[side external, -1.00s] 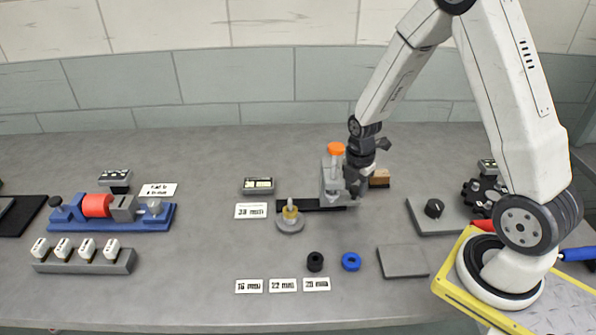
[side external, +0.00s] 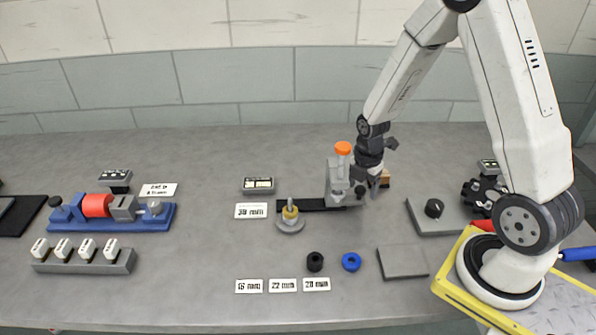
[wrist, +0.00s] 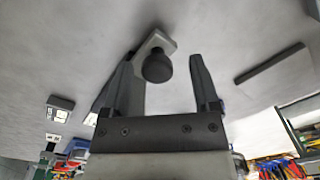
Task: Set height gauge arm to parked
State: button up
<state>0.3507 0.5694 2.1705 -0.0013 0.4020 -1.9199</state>
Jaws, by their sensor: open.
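The height gauge appears to be the grey upright carriage (side external: 338,180) with an orange knob (side external: 343,148) on top. It stands on a black rail (side external: 300,205) at the middle of the bench. My gripper (side external: 366,186) points down just right of the carriage, close to it; its fingertips are small and partly hidden in the side view. In the wrist view my gripper (wrist: 165,62) is open, with a round black knob (wrist: 157,66) on a grey bar (wrist: 160,42) showing between the fingers. I cannot tell whether either finger touches it.
A round grey base with a brass post (side external: 290,218) stands near the rail's left end. A black ring (side external: 315,262), a blue ring (side external: 351,262) and a grey plate (side external: 403,261) lie in front. A block with a black dial (side external: 434,209) is to the right.

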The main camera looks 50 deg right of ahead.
jog(key=shift+r, duration=0.15)
jog(key=shift+r, duration=3.7)
jog(key=shift+s, duration=0.1)
jog(key=s+a+r+m+t, duration=0.1)
jog(key=s+a+m, duration=0.1)
jog(key=a+m, duration=0.4)
jog(key=s+a+r+m+t, duration=0.1)
jog(key=s+a+m, duration=0.2)
jog(key=m, duration=0.9)
jog(key=shift+a+r+t, duration=0.3)
jog(key=shift+a+r, duration=0.05)
jog(key=shift+a, duration=1.25)
